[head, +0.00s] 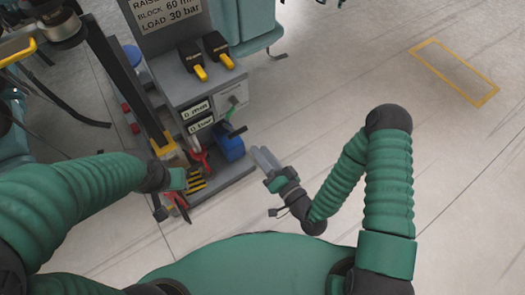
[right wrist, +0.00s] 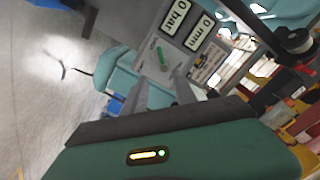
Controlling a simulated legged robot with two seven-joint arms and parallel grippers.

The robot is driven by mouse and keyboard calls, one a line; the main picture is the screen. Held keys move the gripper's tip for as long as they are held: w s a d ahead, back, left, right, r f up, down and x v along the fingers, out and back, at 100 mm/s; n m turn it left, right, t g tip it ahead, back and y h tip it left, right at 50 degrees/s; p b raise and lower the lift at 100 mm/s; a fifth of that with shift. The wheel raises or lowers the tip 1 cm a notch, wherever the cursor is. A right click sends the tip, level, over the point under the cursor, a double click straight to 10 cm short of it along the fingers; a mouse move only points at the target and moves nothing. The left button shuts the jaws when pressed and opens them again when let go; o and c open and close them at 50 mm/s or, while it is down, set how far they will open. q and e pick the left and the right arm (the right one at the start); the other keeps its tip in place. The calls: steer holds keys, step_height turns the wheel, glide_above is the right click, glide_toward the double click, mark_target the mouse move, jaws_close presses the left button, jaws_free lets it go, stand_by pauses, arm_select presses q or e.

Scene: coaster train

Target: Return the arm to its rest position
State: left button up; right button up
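My right gripper (head: 264,158) is in front of and to the right of the grey control stand (head: 185,85), over bare floor. Its two grey fingers stand apart with nothing between them; they also show in the right wrist view (right wrist: 160,95). My left gripper (head: 180,182) is at the lower left of the stand, near red and yellow-black striped parts. Its fingers are too small and hidden to judge. My right arm is bent at the elbow.
The stand carries two black-and-yellow handles (head: 198,72), two displays (head: 197,109) reading 0 mm and 0 bar, and a green lever (right wrist: 162,57). A blue box (head: 230,145) sits low on it. The floor at right is clear, with a yellow outline (head: 455,72).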

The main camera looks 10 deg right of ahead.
stand_by(0.4)
steer(key=w+d+f+n+g+h, duration=0.1)
steer(key=d+f+n+g+h, duration=0.35)
steer(key=d+n+g, duration=0.3)
steer(key=s+d+r+m+g+h, duration=0.4)
steer(key=s+d+r+g, duration=0.1)
steer(key=s+d+r, duration=0.35)
steer(key=w+r+p+v, duration=0.1)
steer(key=w+p+v, duration=0.2)
steer(key=p+v, duration=1)
steer(key=w+r+p+v, duration=0.1)
steer(key=w+p+v, duration=0.2)
steer(key=p+v, duration=1)
steer(key=shift+r+g+p, duration=0.4)
steer(key=shift+g, duration=0.05)
